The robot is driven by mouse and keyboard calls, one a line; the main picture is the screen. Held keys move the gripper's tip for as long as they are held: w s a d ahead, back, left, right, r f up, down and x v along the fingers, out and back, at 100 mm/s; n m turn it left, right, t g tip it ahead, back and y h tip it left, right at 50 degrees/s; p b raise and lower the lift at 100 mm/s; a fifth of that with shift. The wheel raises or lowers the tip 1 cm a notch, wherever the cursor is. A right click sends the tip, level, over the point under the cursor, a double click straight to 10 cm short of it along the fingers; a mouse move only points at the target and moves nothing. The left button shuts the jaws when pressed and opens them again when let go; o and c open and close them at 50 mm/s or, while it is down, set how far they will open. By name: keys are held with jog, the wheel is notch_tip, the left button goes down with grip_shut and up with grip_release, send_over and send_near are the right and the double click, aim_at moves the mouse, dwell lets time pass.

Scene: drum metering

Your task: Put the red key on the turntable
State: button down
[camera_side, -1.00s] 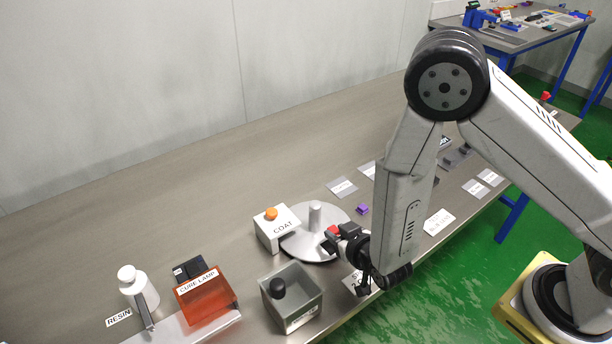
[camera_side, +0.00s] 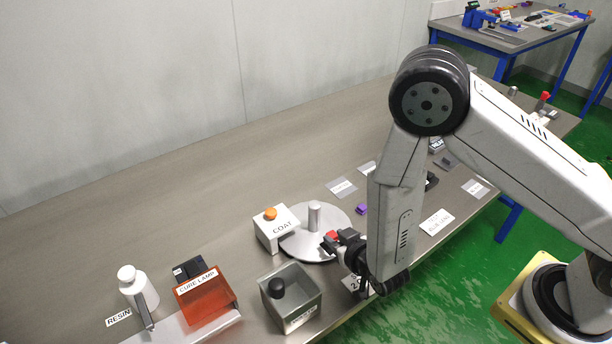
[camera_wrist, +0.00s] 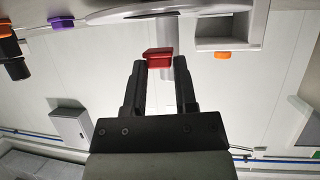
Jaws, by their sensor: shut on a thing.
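The turntable (camera_side: 300,248) is a round silver disc with an upright post at its middle. In the wrist view its pale disc edge (camera_wrist: 205,7) shows at the top, with the post below it. My gripper (camera_side: 331,242) is at the disc's right front edge in the side view. It is shut on the red key (camera_side: 333,235), which also shows at the fingertips in the wrist view (camera_wrist: 158,57). The key overlaps the disc's rim in the side view. I cannot tell whether it touches the disc. My fingers hide part of the key.
A white COAT box (camera_side: 275,232) with an orange button stands left of the turntable. A grey open bin (camera_side: 312,304) stands in front. A purple block (camera_side: 361,210) lies to the right. The orange CURE LAMP box (camera_side: 206,296) and white resin bottle (camera_side: 146,290) are further left.

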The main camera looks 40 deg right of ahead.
jog(key=shift+f, duration=0.6)
jog(key=shift+c, duration=2)
grip_release()
jog(key=shift+s, duration=0.1)
jog(key=shift+r, duration=0.45)
jog(key=shift+s+a+r, duration=0.1)
jog(key=shift+r, duration=0.15)
jog(key=shift+v, duration=3.55)
jog(key=shift+r, duration=0.15)
